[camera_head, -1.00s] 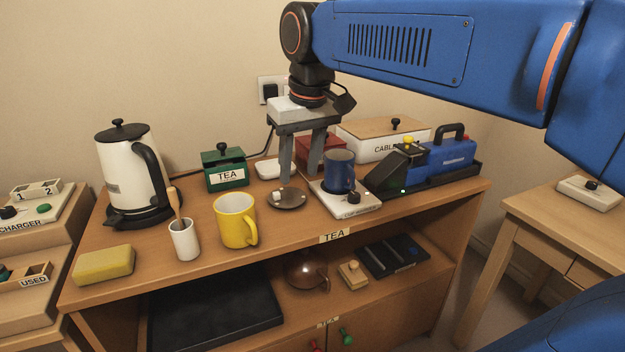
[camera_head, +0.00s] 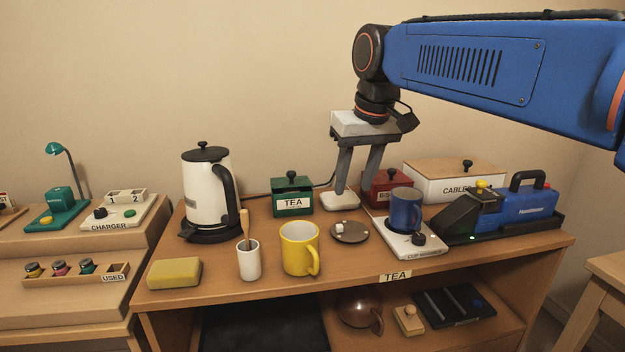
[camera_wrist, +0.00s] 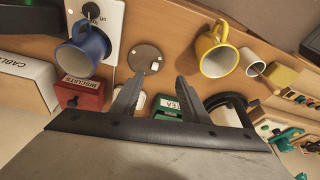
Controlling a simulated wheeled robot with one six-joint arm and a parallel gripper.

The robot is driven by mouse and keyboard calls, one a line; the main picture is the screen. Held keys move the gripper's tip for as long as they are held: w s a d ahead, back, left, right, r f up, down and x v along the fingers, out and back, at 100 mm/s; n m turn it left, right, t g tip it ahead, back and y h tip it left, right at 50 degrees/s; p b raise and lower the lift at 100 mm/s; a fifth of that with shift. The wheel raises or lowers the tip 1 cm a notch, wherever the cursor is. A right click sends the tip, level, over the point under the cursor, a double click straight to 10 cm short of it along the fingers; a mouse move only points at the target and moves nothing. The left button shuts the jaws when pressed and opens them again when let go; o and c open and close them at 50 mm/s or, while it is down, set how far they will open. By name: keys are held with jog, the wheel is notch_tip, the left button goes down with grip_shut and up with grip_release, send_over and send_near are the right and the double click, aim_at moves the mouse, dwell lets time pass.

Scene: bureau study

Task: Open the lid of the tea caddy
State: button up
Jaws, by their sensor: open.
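The tea caddy (camera_head: 292,199) is a green box with a white TEA label and a black knob on its lid (camera_head: 291,181). It stands at the back of the shelf top, right of the kettle, with its lid closed. The caddy also shows in the wrist view (camera_wrist: 168,106), partly hidden behind a finger. My gripper (camera_head: 355,192) is open and empty, fingers pointing down, to the right of the caddy and above the shelf top. In the wrist view the open fingers (camera_wrist: 155,92) reach toward the shelf top, one of them beside the caddy.
A white kettle (camera_head: 207,190) stands left of the caddy. A yellow mug (camera_head: 297,250), a white cup with a wooden-handled tool (camera_head: 248,262) and a round dish (camera_head: 350,237) are in front. A red biscuits box (camera_head: 378,190) and blue mug (camera_head: 404,212) stand right.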

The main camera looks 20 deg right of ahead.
jog(key=n+t+y, duration=0.1)
jog(key=n, duration=0.1)
send_near(292, 171)
jog(key=x, duration=0.9)
grip_shut()
